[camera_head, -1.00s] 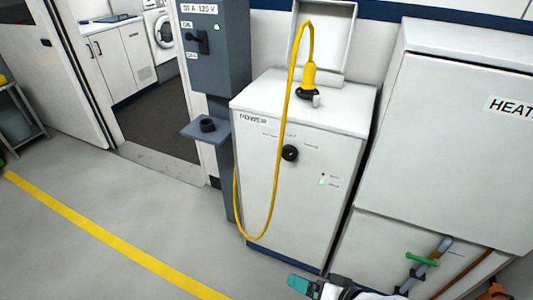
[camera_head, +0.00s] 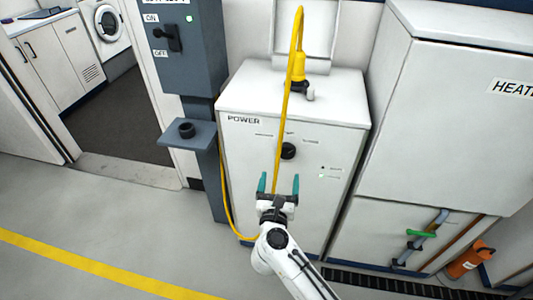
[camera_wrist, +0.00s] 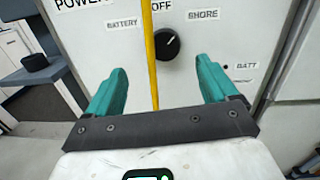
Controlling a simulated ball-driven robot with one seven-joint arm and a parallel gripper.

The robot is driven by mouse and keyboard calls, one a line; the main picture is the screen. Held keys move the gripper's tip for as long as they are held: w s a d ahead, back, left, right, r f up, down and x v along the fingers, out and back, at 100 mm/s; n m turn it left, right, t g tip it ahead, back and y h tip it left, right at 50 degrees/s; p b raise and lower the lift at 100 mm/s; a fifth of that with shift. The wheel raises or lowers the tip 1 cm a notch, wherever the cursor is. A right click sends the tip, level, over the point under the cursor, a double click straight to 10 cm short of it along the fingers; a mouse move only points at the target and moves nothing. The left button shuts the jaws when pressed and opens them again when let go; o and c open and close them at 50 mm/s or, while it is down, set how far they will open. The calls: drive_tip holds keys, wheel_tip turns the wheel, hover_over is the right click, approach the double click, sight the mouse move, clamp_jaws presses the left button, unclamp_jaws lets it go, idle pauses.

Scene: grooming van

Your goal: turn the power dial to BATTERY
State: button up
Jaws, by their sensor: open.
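The black round power dial (camera_head: 288,151) is on the front of the white POWER cabinet (camera_head: 240,150). In the wrist view the dial (camera_wrist: 167,44) has a white mark pointing up and right, toward the SHORE label (camera_wrist: 202,15). The BATTERY label (camera_wrist: 121,24) is to its left and OFF (camera_wrist: 162,6) above. My gripper (camera_head: 279,183) is open with teal fingers, just below the dial and apart from it. In the wrist view my gripper (camera_wrist: 162,76) spreads its fingers on either side below the dial.
A yellow cable (camera_head: 282,130) hangs from a yellow plug (camera_head: 297,68) in front of the cabinet. It passes just left of the dial, between my fingers in the wrist view. A lamp labelled BATT (camera_wrist: 226,67) is dark. A grey switch box (camera_head: 180,40) stands left.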

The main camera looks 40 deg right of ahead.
sight(286, 155)
drive_tip(key=shift+m+g, duration=0.7)
drive_tip(key=shift+m, duration=0.1)
drive_tip(key=x, duration=1.1)
drive_tip(key=shift+f+p, duration=0.35)
drive_tip(key=c, duration=1)
drive_tip(key=shift+c, duration=0.2)
